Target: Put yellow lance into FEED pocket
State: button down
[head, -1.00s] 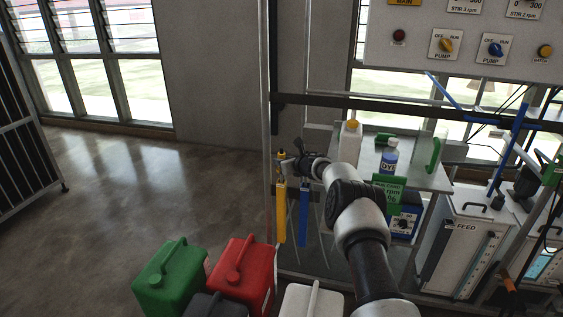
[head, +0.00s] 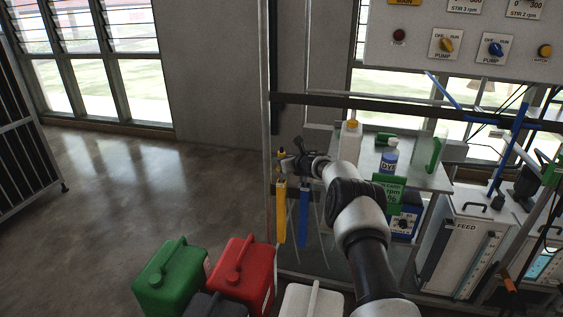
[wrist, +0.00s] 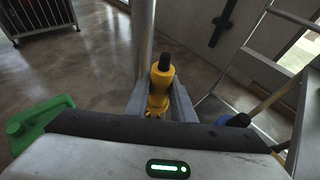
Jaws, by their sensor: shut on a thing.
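The yellow lance (head: 281,212) hangs upright at the left post of the frame, next to a blue lance (head: 304,215). My gripper (head: 287,166) is at the top of the yellow lance. In the wrist view my gripper (wrist: 160,107) has its two grey fingers shut on the yellow lance's head (wrist: 162,80), which has a black tip. The FEED tank (head: 459,248) is a white box with a label and a scale, at the right of the head view. I cannot make out its pocket clearly.
Green (head: 172,275) and red (head: 242,272) jerrycans stand on the floor in front, beside a dark and a white one. A metal shelf (head: 425,177) holds bottles between the lances and the tank. Open floor lies to the left.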

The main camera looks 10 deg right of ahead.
notch_tip(320, 180, up, 39)
jog(key=p, duration=2.4)
